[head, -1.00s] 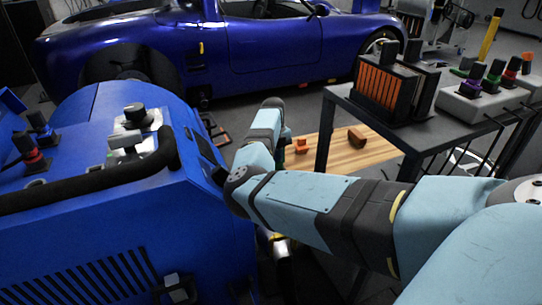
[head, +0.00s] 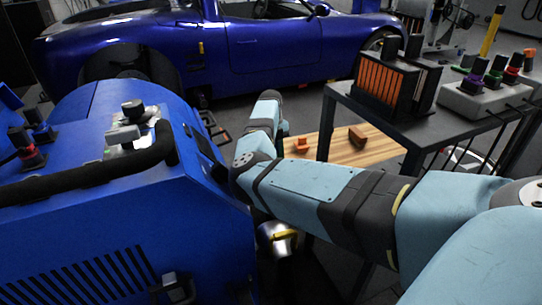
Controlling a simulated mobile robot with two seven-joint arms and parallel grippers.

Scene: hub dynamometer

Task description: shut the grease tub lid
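I cannot make out a grease tub or its lid in the head view. My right arm (head: 320,195) comes in from the right and bends beside the blue machine. Its far part (head: 264,125) points away from me, and its gripper does not show. My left arm and gripper are not in view. A shiny metal round part with a yellow band (head: 280,237) shows low between the machine and my arm; I cannot tell what it is.
The blue machine (head: 90,225) with a black handrail (head: 90,178) fills the left. A dark table (head: 395,128) at right holds an orange-slotted box (head: 384,85) and a grey control box (head: 480,98). A wooden board (head: 338,150) lies lower between them. A blue car (head: 270,45) stands behind.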

